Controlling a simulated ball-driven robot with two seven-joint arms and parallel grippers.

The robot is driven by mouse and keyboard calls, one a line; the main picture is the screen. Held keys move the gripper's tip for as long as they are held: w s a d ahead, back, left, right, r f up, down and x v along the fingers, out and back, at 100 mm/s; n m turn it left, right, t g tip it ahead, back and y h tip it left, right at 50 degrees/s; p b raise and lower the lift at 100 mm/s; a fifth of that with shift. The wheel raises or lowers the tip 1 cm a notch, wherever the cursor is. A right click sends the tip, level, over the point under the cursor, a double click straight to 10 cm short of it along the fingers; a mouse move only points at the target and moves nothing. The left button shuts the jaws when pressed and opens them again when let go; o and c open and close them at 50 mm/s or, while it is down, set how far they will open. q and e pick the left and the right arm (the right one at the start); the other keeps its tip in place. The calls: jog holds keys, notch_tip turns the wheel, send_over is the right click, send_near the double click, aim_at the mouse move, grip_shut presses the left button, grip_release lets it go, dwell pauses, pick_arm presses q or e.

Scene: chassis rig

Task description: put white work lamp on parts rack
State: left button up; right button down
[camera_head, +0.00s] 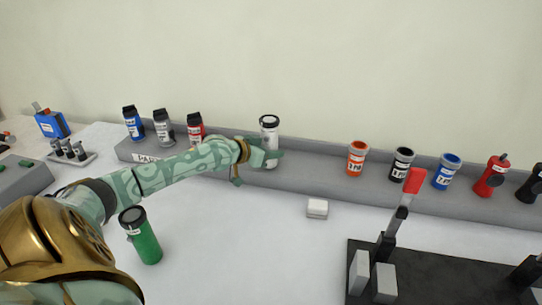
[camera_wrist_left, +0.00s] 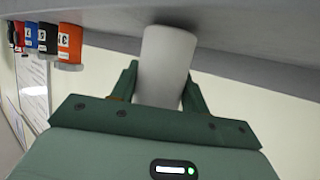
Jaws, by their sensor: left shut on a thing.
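The white work lamp (camera_head: 269,132) is a white cylinder with a dark-rimmed top, upright at the parts rack. The parts rack (camera_head: 320,182) is a long grey ledge along the wall, with a partly covered label at its left. My left gripper (camera_head: 266,155) is shut on the lamp's lower part. In the left wrist view the lamp (camera_wrist_left: 163,58) sits between the green fingers (camera_wrist_left: 162,90), its end against or very near the grey rack (camera_wrist_left: 260,42). I cannot tell whether it touches. My right gripper is out of view.
Blue, grey and red canisters (camera_head: 195,128) stand on the rack to the left; orange (camera_head: 356,158), black and blue ones stand to the right. A green canister (camera_head: 141,236) stands near my left arm. A small white box (camera_head: 317,208) and a dark fixture (camera_head: 430,275) are in front.

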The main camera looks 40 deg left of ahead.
pick_arm(q)
jog(key=shift+f, duration=0.2)
jog(key=shift+f, duration=0.1)
jog(key=o, duration=1.2)
jog(key=shift+s+r, duration=0.2)
jog(key=shift+p+v, duration=3.55)
jog(key=shift+v, duration=2.25)
